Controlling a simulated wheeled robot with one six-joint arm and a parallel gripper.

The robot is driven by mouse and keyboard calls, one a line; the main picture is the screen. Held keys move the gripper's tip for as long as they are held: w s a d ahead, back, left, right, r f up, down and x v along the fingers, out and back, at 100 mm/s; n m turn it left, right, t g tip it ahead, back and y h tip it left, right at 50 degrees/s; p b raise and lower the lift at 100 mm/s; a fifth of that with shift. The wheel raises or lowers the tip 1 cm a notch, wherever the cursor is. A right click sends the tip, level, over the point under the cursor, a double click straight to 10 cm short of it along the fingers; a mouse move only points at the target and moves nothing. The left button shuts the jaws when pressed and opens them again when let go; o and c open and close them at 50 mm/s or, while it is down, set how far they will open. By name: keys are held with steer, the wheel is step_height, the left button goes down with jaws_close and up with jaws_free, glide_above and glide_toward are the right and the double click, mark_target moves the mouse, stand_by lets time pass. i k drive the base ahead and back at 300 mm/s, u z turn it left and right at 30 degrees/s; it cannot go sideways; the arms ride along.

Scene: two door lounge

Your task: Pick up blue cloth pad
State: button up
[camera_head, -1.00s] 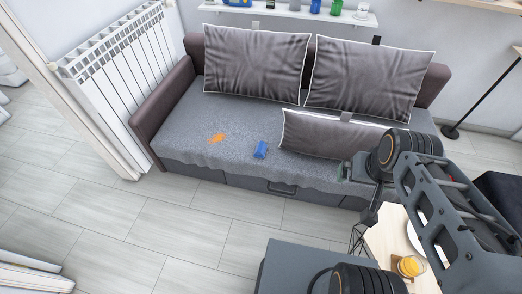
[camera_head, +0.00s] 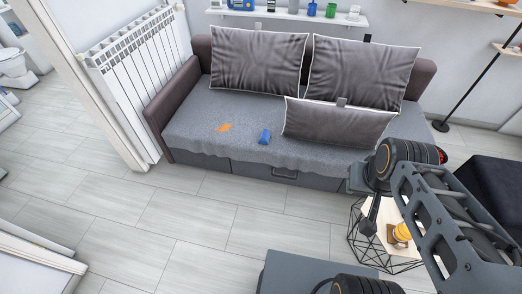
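The blue cloth pad (camera_head: 265,137) lies on the grey sofa seat (camera_head: 195,115), near its front edge and just left of the loose front cushion. An orange patch or flat item (camera_head: 224,127) is on the seat to its left. My arm reaches in from the right side of the picture, in front of the sofa's right part and well apart from the pad. My gripper (camera_head: 359,180) shows only in part near the arm's end, by the sofa's front edge. Its fingers are too small and hidden to tell whether they are open.
A wire-frame side table (camera_head: 357,246) with an orange drink (camera_head: 401,233) stands at the lower right, partly behind my arm. A radiator (camera_head: 140,68) is left of the sofa. A dark ottoman (camera_head: 490,165) is at the right. The tiled floor before the sofa is clear.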

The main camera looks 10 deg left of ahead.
mark_target(263, 139)
steer(key=z, duration=0.1)
steer(key=k, duration=0.5)
steer(key=u, duration=1.2)
steer(key=i, duration=0.75)
steer(key=u, duration=0.7)
steer(key=i, duration=0.95)
steer(key=z, duration=0.5)
steer(key=i, duration=0.7)
steer(key=z, duration=1.15)
steer(key=i, duration=0.4)
steer(key=z, duration=0.35)
